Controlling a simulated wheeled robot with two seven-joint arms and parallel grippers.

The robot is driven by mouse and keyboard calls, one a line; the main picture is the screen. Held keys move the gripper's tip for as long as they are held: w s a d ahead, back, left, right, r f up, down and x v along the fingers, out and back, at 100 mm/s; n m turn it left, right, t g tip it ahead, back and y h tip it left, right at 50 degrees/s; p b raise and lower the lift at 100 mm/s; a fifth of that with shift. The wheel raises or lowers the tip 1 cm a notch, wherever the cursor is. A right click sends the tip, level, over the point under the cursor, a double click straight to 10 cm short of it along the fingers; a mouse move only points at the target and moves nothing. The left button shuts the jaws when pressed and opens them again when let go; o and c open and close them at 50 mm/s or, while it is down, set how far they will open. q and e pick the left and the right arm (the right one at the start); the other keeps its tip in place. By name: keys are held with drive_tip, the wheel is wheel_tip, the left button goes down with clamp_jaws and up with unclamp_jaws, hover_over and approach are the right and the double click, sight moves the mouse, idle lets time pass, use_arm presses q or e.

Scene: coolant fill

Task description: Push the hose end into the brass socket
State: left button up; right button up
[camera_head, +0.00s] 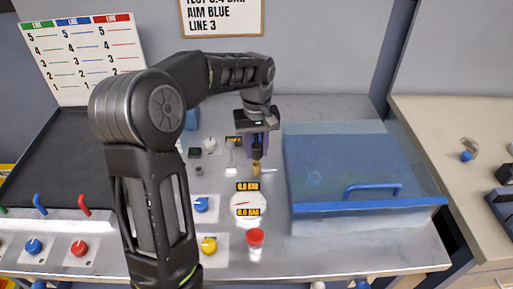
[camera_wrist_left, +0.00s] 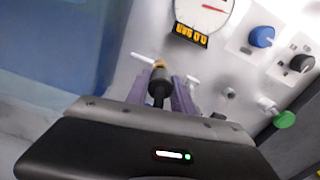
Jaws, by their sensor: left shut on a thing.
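My left gripper (camera_head: 257,148) points down over the panel, its purple fingers shut on the black hose end (camera_head: 257,153). The hose end also shows between the fingers in the left wrist view (camera_wrist_left: 158,90). The brass socket (camera_head: 256,170) is directly below the hose end in the head view. In the left wrist view a bit of brass (camera_wrist_left: 159,64) shows right at the tip of the hose end. I cannot tell whether the two touch or the tip is inside. My right gripper is in neither view.
A white gauge (camera_head: 248,205) with 0.0 BAR displays is in front of the socket. Blue (camera_head: 200,204) and yellow (camera_head: 209,245) knobs and a red button (camera_head: 255,237) are nearby. A blue-lidded box (camera_head: 340,165) stands close on the right. My left arm hides part of the panel.

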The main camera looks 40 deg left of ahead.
sight(256, 156)
use_arm(q)
drive_tip(key=shift+f+b, duration=1.05)
drive_tip(key=shift+f, duration=0.5)
drive_tip(key=o, duration=1.1)
drive_tip(key=shift+r, duration=0.25)
wheel_tip(256, 156, up, 7)
drive_tip(key=shift+r, duration=0.15)
idle(0.4)
